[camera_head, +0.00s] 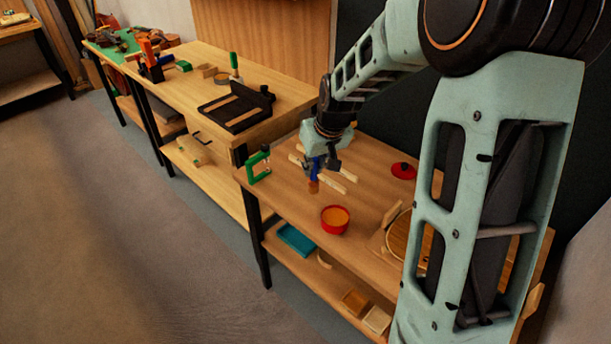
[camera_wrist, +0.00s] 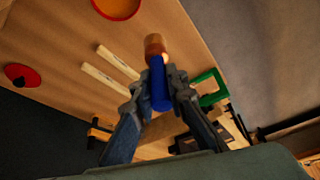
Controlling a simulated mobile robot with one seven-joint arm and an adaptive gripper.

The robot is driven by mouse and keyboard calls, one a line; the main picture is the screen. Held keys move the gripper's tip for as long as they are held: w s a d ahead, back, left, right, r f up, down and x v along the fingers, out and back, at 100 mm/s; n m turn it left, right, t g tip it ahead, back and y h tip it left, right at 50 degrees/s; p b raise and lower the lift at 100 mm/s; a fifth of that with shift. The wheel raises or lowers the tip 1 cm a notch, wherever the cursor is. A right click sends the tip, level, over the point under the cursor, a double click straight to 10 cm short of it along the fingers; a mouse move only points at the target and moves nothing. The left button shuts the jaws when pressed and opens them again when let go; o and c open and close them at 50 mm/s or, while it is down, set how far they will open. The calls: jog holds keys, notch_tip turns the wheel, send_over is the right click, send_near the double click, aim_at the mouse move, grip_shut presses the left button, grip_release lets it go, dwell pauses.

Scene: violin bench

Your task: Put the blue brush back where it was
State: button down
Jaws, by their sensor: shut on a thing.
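The blue brush (camera_wrist: 158,83) is between the fingers of my gripper (camera_wrist: 160,97) in the wrist view. My gripper is shut on its blue handle. The brush's brown and pale end points away from my gripper. In the head view my gripper (camera_head: 320,160) is above the near bench, and the blue brush (camera_head: 315,173) hangs below it, roughly upright with its brown end down. Whether that end touches the bench top I cannot tell. The brush is near two pale wooden sticks (camera_head: 335,183), which also show in the wrist view (camera_wrist: 105,76).
A red pot with orange contents (camera_head: 335,219) stands in front of the brush. A red lid (camera_head: 403,171) lies to the right. A green clamp (camera_head: 257,166) is at the bench's left end. A round wooden piece (camera_head: 400,238) lies at right. Bench top between pot and clamp is clear.

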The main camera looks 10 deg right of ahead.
jog(key=shift+w+d+r+x, duration=0.1)
jog(key=shift+w+x, duration=0.2)
jog(key=shift+x, duration=1.55)
jog(key=shift+w+d+r+x, duration=0.15)
jog(key=shift+w+x, duration=0.2)
jog(key=shift+x, duration=1.5)
jog(key=shift+w+a+r+x, duration=0.1)
jog(key=shift+w+x, duration=0.2)
jog(key=shift+x, duration=1.55)
jog(key=shift+f, duration=0.2)
jog(key=c, duration=1.9)
grip_release()
jog(key=shift+c, duration=0.2)
jog(key=shift+r, duration=0.15)
jog(key=shift+r+p, duration=0.25)
jog(key=shift+p, duration=0.05)
jog(key=v, duration=1.1)
jog(key=shift+s+r, duration=0.15)
jog(key=shift+r, duration=0.15)
